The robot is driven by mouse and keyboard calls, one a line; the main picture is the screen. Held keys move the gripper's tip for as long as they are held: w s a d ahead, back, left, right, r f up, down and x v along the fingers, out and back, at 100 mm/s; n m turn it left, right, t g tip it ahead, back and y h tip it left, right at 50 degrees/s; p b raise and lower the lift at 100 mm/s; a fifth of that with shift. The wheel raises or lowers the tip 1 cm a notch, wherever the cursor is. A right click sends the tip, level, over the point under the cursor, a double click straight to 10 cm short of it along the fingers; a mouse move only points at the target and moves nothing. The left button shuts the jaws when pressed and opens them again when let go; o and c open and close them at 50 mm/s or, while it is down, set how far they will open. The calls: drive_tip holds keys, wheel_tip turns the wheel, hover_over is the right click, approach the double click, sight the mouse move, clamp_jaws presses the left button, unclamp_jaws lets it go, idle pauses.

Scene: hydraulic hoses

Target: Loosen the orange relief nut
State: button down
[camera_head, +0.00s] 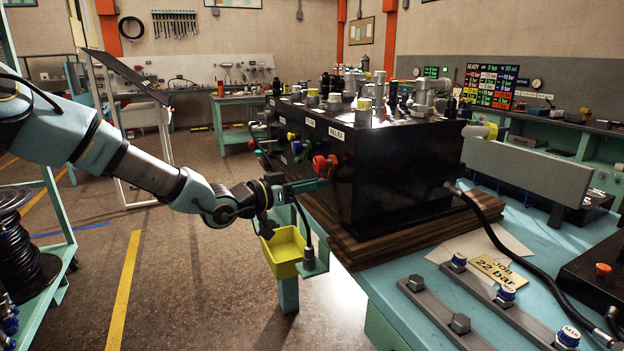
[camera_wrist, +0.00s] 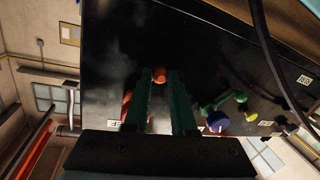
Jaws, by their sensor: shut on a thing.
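The orange relief nut (camera_wrist: 159,75) is a small round orange piece on the black face of the block (camera_wrist: 215,60), seen in the wrist view. My gripper (camera_wrist: 160,78) is shut on it, with one green finger on each side near the tips. In the head view my gripper (camera_head: 316,184) reaches the left face of the black block (camera_head: 410,170), just below a red knob (camera_head: 320,164). The nut itself cannot be made out there.
Red (camera_wrist: 127,104), green (camera_wrist: 222,101) and purple (camera_wrist: 217,122) fittings sit close on the same face. A yellow bin (camera_head: 283,250) hangs below my gripper. A "22 bar" card (camera_head: 492,268), a black hose (camera_head: 500,235) and bolted rails lie on the bench.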

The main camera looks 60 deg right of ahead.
drive_tip(key=shift+s+a+n+y+p, duration=0.35)
drive_tip(key=shift+n+p, duration=0.3)
drive_tip(key=shift+n, duration=0.25)
drive_tip(key=shift+s+a+n+y+p, duration=0.15)
drive_tip(key=shift+s+n+p, duration=0.25)
drive_tip(key=shift+n+p, duration=0.4)
drive_tip(key=shift+s+a+n+y+p, duration=0.2)
drive_tip(key=shift+s+a+n+p, duration=0.3)
drive_tip(key=shift+n, duration=0.5)
drive_tip(key=shift+w+d, duration=0.1)
drive_tip(key=shift+d, duration=0.05)
drive_tip(key=c, duration=0.7)
unclamp_jaws()
drive_tip(key=shift+c, duration=0.2)
drive_tip(key=b+v, duration=0.3)
drive_tip(key=v, duration=0.7)
drive_tip(key=shift+w+a, duration=0.2)
drive_tip(key=shift+a, duration=0.15)
drive_tip(key=shift+f, duration=0.1)
